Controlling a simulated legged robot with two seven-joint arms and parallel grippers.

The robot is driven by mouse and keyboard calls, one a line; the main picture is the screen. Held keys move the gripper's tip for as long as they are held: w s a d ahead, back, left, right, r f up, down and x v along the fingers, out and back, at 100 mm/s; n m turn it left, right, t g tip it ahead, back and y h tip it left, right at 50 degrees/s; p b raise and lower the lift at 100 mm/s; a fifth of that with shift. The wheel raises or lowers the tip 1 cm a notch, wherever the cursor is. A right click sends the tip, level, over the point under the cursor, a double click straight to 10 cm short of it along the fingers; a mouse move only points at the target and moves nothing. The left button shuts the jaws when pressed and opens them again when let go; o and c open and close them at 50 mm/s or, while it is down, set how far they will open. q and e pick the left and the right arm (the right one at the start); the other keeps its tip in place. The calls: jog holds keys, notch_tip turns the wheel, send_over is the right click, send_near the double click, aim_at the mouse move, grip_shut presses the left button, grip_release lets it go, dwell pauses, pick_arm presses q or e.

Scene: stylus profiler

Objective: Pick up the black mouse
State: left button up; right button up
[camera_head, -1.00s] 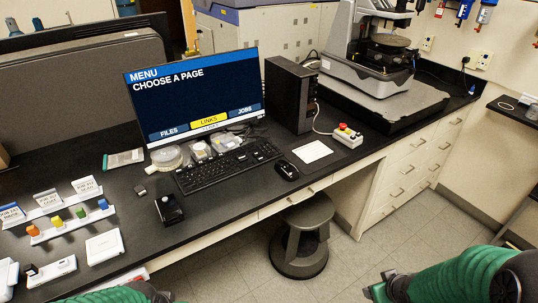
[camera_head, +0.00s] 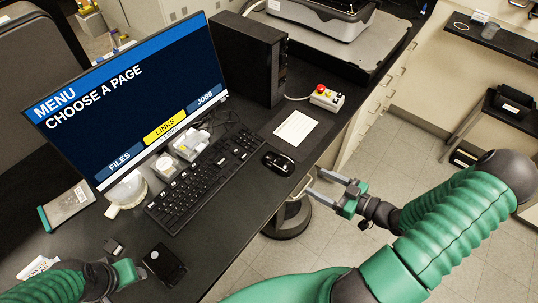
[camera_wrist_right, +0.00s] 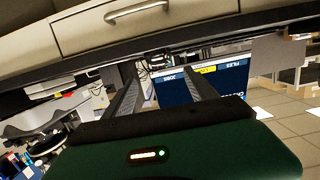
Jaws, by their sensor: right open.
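The black mouse (camera_head: 278,163) lies on the dark desktop (camera_head: 225,215) near its front edge, right of the black keyboard (camera_head: 203,178). My right gripper (camera_head: 323,186) is open and empty, just off the desk's front edge, to the right of the mouse and apart from it. In the right wrist view its two fingers (camera_wrist_right: 160,82) stand apart with nothing between them; I cannot make out the mouse there. My left gripper (camera_head: 138,272) is at the lower left, beside a small black device (camera_head: 164,264); its jaw opening is unclear.
The monitor (camera_head: 140,95) and the black computer tower (camera_head: 248,58) stand behind the keyboard. A white card (camera_head: 295,129) and a box with a red button (camera_head: 327,97) lie beyond the mouse. A dark stool (camera_head: 288,219) stands under the front edge. A drawer (camera_wrist_right: 110,22) is close in the wrist view.

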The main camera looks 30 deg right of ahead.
aim_at(291, 168)
jog(key=p+x, duration=0.2)
jog(key=x, duration=1.2)
jog(key=shift+w+f, duration=0.1)
jog(key=shift+w, duration=0.05)
jog(key=shift+d+f, duration=0.1)
jog(key=shift+d, duration=0.05)
pick_arm(q)
jog(key=v, duration=0.3)
jog(key=shift+d, duration=0.15)
pick_arm(e)
jog(key=c, duration=1.2)
